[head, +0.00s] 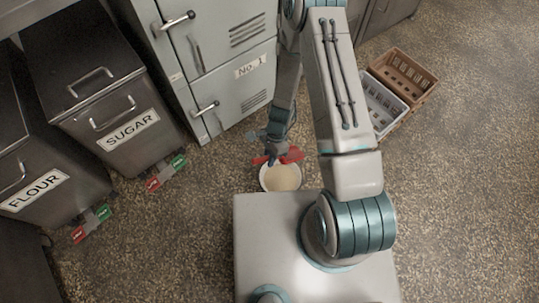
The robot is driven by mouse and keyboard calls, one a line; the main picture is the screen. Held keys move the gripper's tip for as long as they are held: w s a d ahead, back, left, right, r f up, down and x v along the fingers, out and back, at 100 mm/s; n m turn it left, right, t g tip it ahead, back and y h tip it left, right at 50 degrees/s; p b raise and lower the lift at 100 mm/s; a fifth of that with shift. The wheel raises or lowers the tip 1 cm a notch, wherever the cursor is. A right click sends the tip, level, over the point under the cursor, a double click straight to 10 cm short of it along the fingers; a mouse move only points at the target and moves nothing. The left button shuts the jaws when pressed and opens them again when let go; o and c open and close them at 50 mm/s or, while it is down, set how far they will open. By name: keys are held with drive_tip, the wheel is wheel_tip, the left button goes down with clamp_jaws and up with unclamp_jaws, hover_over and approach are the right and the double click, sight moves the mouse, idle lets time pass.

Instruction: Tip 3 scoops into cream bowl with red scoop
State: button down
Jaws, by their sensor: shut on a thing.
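The cream bowl (264,184) stands just past the front edge of my base, with pale beige contents inside. My gripper (272,158) is above the bowl's far rim, shut on the red scoop (291,155). Red parts of the scoop show on both sides of the gripper. The scoop is over or just behind the far side of the bowl. The gripper and arm hide part of it, so its tilt and what it holds cannot be told.
A bin labelled SUGAR (128,131) and one labelled FLOUR (35,190) stand at left, with red and green pieces at their bases. A grey locker (226,78) stands behind the bowl. Grey (381,101) and brown (404,73) crates are at right. Speckled floor is open at right.

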drive_tip(key=shift+r+t+h+p, duration=0.2)
drive_tip(key=shift+t+h+p, duration=0.05)
drive_tip(key=shift+h+p, duration=0.5)
drive_tip(key=shift+r+t+h+p, duration=0.2)
drive_tip(key=shift+t+h+p, duration=0.05)
drive_tip(key=shift+h+p, duration=0.45)
